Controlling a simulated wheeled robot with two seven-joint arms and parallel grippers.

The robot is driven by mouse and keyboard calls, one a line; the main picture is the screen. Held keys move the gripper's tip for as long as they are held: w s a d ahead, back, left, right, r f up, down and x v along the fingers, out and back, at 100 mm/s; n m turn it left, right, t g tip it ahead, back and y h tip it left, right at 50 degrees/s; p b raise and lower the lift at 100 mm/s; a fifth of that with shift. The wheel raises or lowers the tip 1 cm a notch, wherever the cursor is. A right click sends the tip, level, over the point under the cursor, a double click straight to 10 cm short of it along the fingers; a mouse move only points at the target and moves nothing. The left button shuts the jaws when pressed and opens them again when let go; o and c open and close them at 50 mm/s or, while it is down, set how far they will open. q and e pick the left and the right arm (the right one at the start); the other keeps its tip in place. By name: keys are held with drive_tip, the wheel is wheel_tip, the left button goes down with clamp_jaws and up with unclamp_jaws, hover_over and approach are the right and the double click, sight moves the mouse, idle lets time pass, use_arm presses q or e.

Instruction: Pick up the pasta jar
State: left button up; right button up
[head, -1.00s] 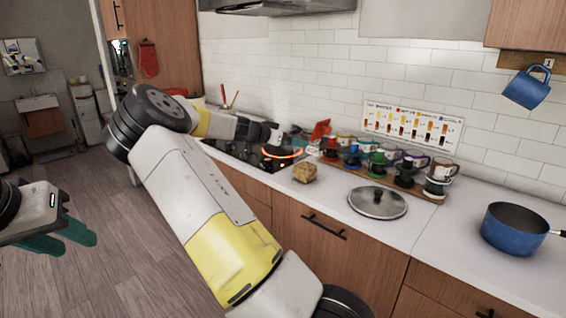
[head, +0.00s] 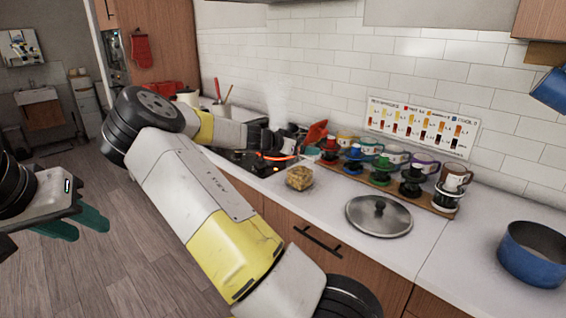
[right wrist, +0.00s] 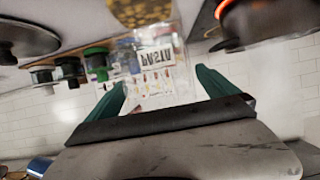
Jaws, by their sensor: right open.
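The pasta jar (head: 299,178) is a clear container with yellow-brown pasta, standing on the white counter near its front edge, beside the stove. In the right wrist view it appears upside down, with clear walls and a label (right wrist: 153,62). My right gripper (right wrist: 162,82) is open, its teal fingers on either side of the jar in that view; I cannot tell whether they touch it. In the head view my right arm's wrist hides those fingers. My left gripper (head: 76,222) is open and empty over the floor, far left of the counter.
A stove (head: 248,160) with a glowing ring and steam lies left of the jar. A row of coffee drippers and mugs (head: 382,170) stands behind it. A pan lid (head: 379,215) and blue pot (head: 533,253) are to the right. Bare counter lies between them.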

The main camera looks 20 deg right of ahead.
drive_tip(key=shift+c, duration=0.2)
clamp_jaws()
idle(0.3)
drive_tip(key=shift+r, duration=0.1)
